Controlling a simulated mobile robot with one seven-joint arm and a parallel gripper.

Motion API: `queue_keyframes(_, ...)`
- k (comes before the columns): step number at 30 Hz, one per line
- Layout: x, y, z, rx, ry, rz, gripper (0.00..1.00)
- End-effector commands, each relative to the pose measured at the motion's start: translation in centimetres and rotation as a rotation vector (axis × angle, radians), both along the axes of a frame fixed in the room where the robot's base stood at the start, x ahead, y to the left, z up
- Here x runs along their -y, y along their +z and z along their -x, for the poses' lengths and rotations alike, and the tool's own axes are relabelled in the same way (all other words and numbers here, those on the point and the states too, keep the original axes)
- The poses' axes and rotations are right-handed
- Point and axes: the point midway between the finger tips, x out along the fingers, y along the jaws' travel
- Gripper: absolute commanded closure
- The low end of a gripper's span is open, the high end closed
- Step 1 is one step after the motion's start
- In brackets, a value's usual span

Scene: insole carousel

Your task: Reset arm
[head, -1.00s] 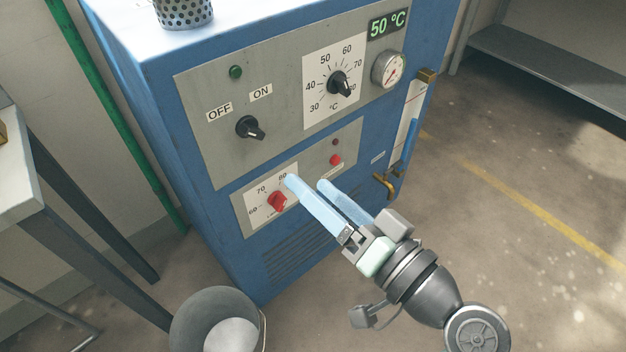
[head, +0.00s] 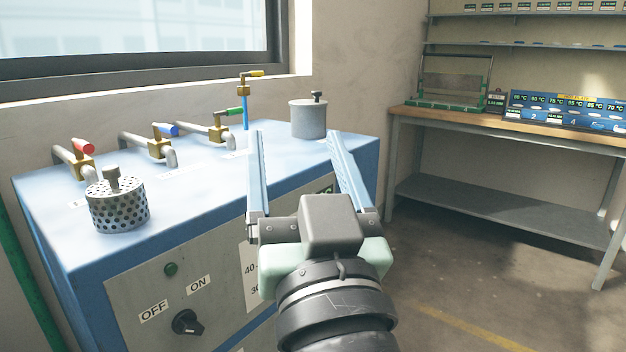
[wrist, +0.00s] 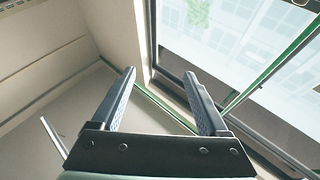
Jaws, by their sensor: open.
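My gripper (head: 298,160) is raised in front of the blue machine (head: 225,215) in the head view, with its two light blue fingers spread apart and nothing between them. The fingers point up and away from me, and hide part of the machine's top and front panel. The gripper also shows in the wrist view (wrist: 165,95), open and empty, facing the upper wall and the window. The OFF/ON knob (head: 187,322) is at the lower left of the head view, its pointer tilted to the lower right. The temperature dial is mostly hidden behind my gripper.
On the machine's top stand a perforated metal basket (head: 118,205), a grey lidded pot (head: 308,119) and taps with red (head: 83,146), blue (head: 166,130) and green handles. A wooden-topped bench (head: 520,125) with a green rack stands right. The floor between is clear.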

Motion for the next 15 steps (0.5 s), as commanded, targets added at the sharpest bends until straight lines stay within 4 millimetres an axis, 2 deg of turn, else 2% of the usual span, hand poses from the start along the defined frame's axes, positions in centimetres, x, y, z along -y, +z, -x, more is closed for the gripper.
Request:
queue_keyframes(1, 0.1, 3.4, 1.8, 0.107, -0.055, 0.011, 0.22)
queue_keyframes(3, 0.6, 7.2, 4.5, 0.240, -0.134, 0.019, 0.22)
queue_keyframes(6, 1.1, 11.8, 9.0, 0.423, -0.234, 0.021, 0.22)
queue_keyframes(7, 1.2, 13.6, 8.8, 0.416, -0.238, 0.021, 0.22)
queue_keyframes(9, 1.3, 15.8, 8.4, 0.402, -0.236, 0.022, 0.22)
queue_keyframes(15, 1.3, 21.8, 8.3, 0.398, -0.235, 0.023, 0.22)
